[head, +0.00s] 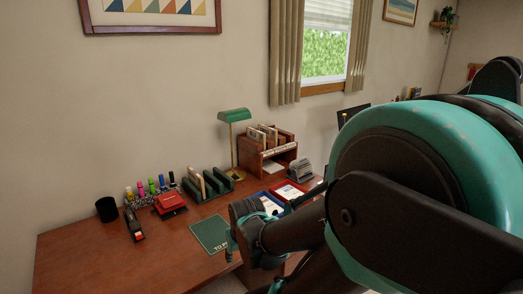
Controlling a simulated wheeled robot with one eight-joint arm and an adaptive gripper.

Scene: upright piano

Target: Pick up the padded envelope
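I cannot make out a padded envelope for certain in the head view. A green rack (218,183) on the desk holds upright tan and white flat items (197,182); these are too small to identify. Two trays, one blue (258,196) and one red (299,185), hold pale papers or packets. My arm fills the right side and hides part of the desk. My gripper (236,243) is over the front of the desk, close to a green mat (210,233). Its fingers are small and partly hidden, so its opening is unclear. I see nothing clearly held.
The brown desk (85,255) is clear at left. A black cup (106,209), a stapler-like item (133,224), a red device (170,204) and several markers stand at the back. A green lamp (234,116), wooden organizer (252,153) and grey object (300,170) stand farther right.

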